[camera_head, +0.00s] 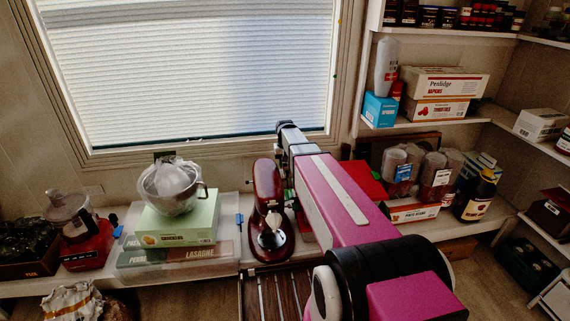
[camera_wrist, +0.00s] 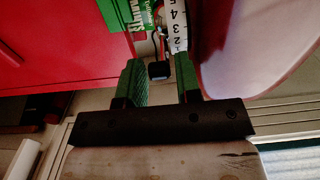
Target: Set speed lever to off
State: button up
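The dark red stand mixer (camera_head: 268,205) stands on the counter left of my arm, with its bowl at the front. In the wrist view, its glossy side (camera_wrist: 250,45) fills the right. A white number scale (camera_wrist: 176,25) shows digits including 2, 3 and 4. The speed lever (camera_wrist: 158,70) is a thin rod with a black knob, beside the scale. My gripper (camera_wrist: 160,65) is open, with its two green-padded fingers on either side of the knob. Gaps show between knob and pads; contact is not visible. In the head view my arm mostly hides the fingers.
A red box (camera_wrist: 55,45) lies close on the left in the wrist view. Left of the mixer, a green box (camera_head: 180,222) carries a metal bowl (camera_head: 172,188). Jars and boxes (camera_head: 415,212) stand right of my arm. A window (camera_head: 190,70) is behind the counter.

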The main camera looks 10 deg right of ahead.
grip_shut()
jog(key=shift+w+f+g, duration=0.25)
jog(key=shift+w+g, duration=0.3)
jog(key=shift+g, duration=0.4)
jog(key=shift+w+f+g, duration=0.25)
jog(key=shift+w+g, duration=0.25)
jog(key=shift+g, duration=0.45)
grip_release()
jog(key=v, duration=1)
jog(key=shift+r, duration=0.35)
